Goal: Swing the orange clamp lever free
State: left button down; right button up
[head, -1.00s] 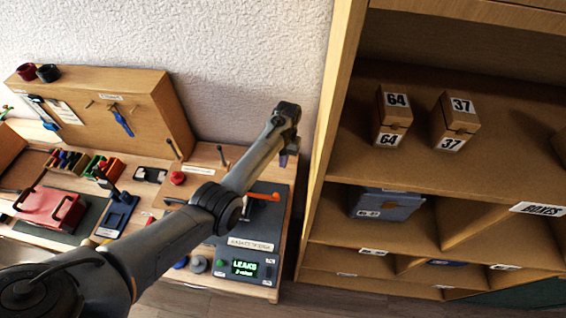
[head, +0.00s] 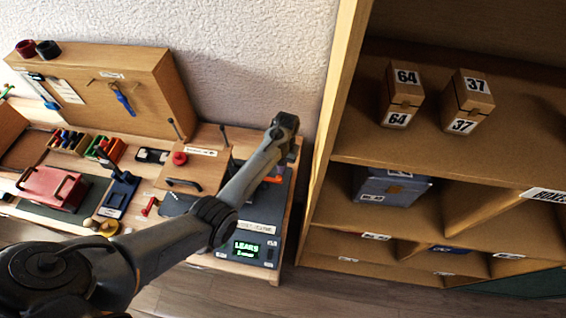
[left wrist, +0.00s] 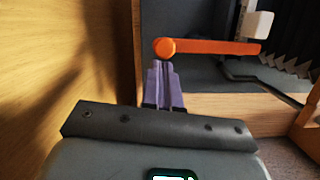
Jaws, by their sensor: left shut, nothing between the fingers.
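The orange clamp lever (left wrist: 212,47) lies nearly level across the upper middle of the left wrist view, with a round end at its left. A white block (left wrist: 259,25) stands above its right part. My left gripper (left wrist: 163,66) is shut and empty, its purple fingertips just below the lever's round end; whether they touch is not clear. In the head view only a bit of the orange lever (head: 273,180) shows, and my left arm hides most of it and the fingers. My right gripper is in neither view.
A panel with a green LEAKS display (head: 247,249) sits at the bench's front right. A wooden shelf unit (head: 331,120) stands close on the right, holding boxes marked 64 (head: 402,95) and 37 (head: 467,101). A wooden wall fills the left of the wrist view.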

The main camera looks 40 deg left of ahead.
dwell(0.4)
pick_arm(q)
jog(key=shift+s+d+m+p, duration=0.1)
jog(key=shift+d+m+p, duration=0.15)
jog(key=shift+p, duration=0.2)
jog(key=shift+s+m+p, duration=0.1)
jog(key=shift+m+p, duration=0.2)
jog(key=shift+m, duration=0.05)
